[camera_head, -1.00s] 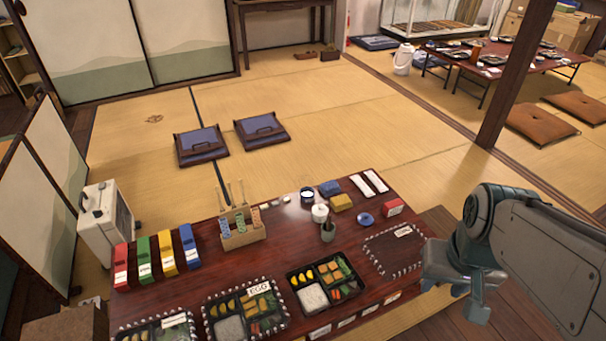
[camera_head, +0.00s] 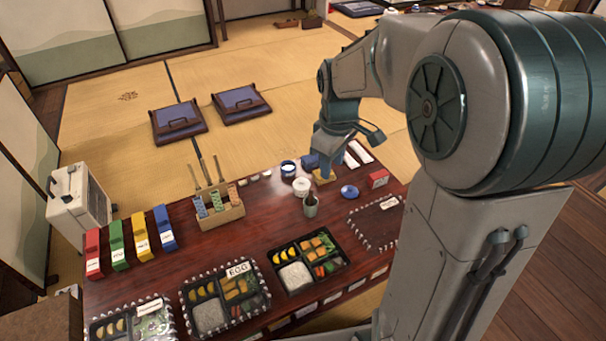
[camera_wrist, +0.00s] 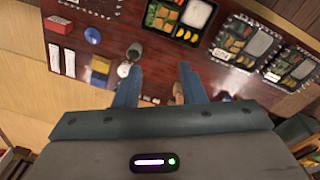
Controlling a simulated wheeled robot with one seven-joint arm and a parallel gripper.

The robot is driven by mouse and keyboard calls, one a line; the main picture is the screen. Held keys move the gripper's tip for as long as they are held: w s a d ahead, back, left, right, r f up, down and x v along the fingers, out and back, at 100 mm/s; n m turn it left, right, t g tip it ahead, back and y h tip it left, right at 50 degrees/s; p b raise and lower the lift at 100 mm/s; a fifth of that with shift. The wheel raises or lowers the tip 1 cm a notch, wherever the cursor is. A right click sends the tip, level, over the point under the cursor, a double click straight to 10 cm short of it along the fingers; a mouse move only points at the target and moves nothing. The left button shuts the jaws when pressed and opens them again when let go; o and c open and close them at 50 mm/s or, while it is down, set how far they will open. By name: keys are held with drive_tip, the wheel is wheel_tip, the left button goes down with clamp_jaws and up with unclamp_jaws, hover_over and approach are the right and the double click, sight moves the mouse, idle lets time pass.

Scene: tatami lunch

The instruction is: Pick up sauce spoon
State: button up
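A wooden rack (camera_head: 219,212) on the dark red low table holds several patterned bottles, with thin upright handles (camera_head: 203,172) rising at its back. A small green cup (camera_head: 310,207) stands to its right, with a short thing rising from it. I cannot tell which of these, if any, is the sauce spoon. My gripper (camera_head: 335,150) is over the table's far right part, beside the yellow block. In the wrist view my gripper (camera_wrist: 157,85) is open, its two blue fingers apart with nothing held. A small tan thing (camera_wrist: 178,90) shows between them, below.
A white pot (camera_head: 301,187), yellow block (camera_head: 323,176), blue disc (camera_head: 349,191) and red box (camera_head: 378,179) crowd the far right of the table. Lunch boxes (camera_head: 310,258) line the near side. Coloured cases (camera_head: 140,237) stand at the left.

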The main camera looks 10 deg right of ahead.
drive_tip(key=w+f+n+b, duration=0.3)
drive_tip(key=w+f+n, duration=0.3)
drive_tip(key=w+f, duration=0.3)
drive_tip(key=n+g+b, duration=0.1)
drive_tip(key=n+b, duration=0.2)
drive_tip(key=n, duration=0.4)
approach(311, 189)
wheel_tip(311, 189, down, 7)
drive_tip(key=shift+f+b, duration=0.15)
drive_tip(key=shift+b, duration=0.8)
drive_tip(key=shift+f+b, duration=1.45)
drive_tip(key=shift+f, duration=1.55)
drive_tip(key=shift+r, duration=0.1)
clamp_jaws()
